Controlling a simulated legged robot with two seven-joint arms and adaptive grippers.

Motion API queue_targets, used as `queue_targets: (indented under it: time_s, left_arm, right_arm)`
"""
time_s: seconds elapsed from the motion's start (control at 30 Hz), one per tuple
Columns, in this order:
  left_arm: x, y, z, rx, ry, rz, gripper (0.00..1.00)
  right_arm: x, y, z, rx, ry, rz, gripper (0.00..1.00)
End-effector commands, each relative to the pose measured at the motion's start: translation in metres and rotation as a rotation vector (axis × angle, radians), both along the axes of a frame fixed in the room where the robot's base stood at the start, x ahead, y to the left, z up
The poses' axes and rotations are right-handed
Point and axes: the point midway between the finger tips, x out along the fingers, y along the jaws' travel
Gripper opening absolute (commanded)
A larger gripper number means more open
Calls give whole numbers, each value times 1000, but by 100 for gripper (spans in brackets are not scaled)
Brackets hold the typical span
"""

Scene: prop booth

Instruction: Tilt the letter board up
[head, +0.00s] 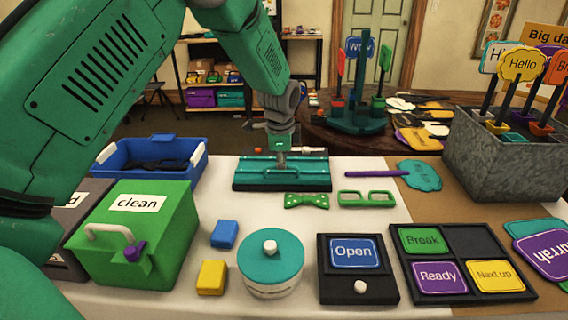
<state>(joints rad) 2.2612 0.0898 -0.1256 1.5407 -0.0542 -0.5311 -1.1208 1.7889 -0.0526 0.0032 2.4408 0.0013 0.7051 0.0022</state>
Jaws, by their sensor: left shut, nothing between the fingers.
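The letter board (250,184) looks like the dark-framed panel with teal slats at the back middle of the white table. It lies low, almost flat. My left arm comes in from the left and reaches over the table to it. My left gripper (281,148) points down at the board's back part, shut and empty. It looks very close to the board; I cannot tell whether it touches. The gripper and wrist hide a little of the board's back edge. My right gripper is out of view.
A green "clean" box (150,235) and a blue tray (198,160) stand left. A green bow tie (306,201) and glasses (366,206) lie before the board. A teal-lidded pot (271,270), an "Open" stand (335,290) and a tile tray (470,240) stand in front.

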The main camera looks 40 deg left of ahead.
Motion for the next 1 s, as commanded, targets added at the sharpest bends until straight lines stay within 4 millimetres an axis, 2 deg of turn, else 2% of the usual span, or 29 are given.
queue_targets:
  time_s: [0.03,0.2,0.3,0.63,0.73,0.87,1.0]
  left_arm:
    - [-2,5,-4,-2,6,5,0]
    - [-2,5,-5,6,11,7,2]
    - [-2,1,-5,12,15,6,31]
    - [-3,-4,3,10,5,3,31]
    - [-3,-5,11,10,4,3,31]
    - [-6,-8,33,10,4,4,31]
    - [-10,-12,63,11,4,3,31]
  right_arm:
    - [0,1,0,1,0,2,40]
    - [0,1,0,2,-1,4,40]
    - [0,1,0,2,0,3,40]
    - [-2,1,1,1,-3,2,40]
    - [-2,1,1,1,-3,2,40]
    - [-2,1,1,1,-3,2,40]
    - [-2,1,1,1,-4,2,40]
